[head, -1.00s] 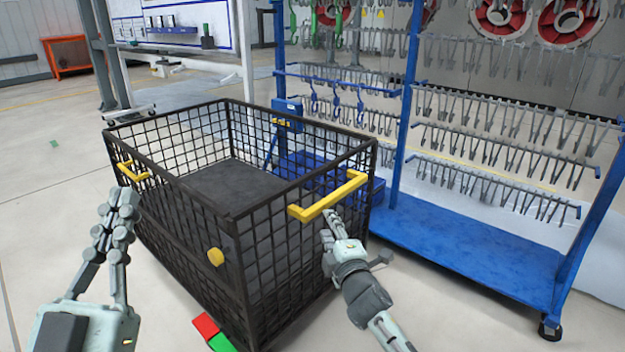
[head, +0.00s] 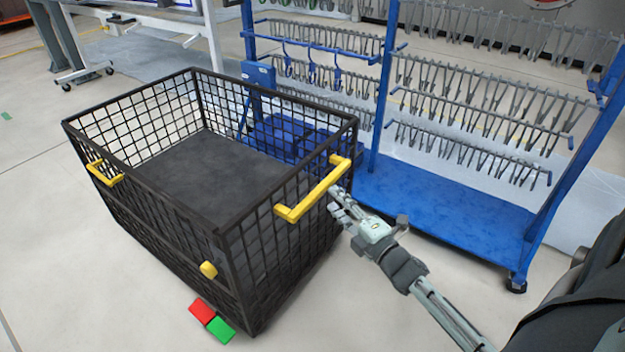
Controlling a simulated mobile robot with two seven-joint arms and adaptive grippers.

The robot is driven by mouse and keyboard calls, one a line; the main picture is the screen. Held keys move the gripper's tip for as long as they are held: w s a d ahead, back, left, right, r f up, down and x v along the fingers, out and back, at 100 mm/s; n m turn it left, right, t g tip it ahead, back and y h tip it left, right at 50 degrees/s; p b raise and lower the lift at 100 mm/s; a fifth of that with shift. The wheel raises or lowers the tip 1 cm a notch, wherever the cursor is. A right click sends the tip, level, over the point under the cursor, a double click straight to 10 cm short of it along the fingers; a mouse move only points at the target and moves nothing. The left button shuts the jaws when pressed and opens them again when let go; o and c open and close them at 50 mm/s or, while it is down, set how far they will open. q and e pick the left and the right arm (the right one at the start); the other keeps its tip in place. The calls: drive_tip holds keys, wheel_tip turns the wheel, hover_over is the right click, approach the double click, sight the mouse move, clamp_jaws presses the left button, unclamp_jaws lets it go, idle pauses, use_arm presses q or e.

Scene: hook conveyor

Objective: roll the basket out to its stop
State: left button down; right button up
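The basket (head: 150,213) is a black wire-mesh crate with a dark floor, standing on the grey floor left of centre. It has a yellow handle (head: 313,190) on its right side, another yellow handle (head: 104,174) on its left side and a yellow knob (head: 208,270) near the front corner. My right gripper (head: 341,207) is just right of the right-hand handle, its fingers close to the mesh. I cannot tell whether it touches the basket or how far its fingers are parted. My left gripper is out of the picture. A stop is not clearly identifiable.
A red block (head: 202,310) and a green block (head: 221,329) lie at the basket's front corner. A blue rack (head: 440,208) with rows of grey hooks stands behind and to the right. A blue post (head: 258,75) stands behind the basket. Floor at the left is clear.

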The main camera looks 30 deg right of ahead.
sight(325, 190)
drive_tip(key=w, duration=0.6)
drive_tip(key=shift+w, duration=0.35)
clamp_jaws()
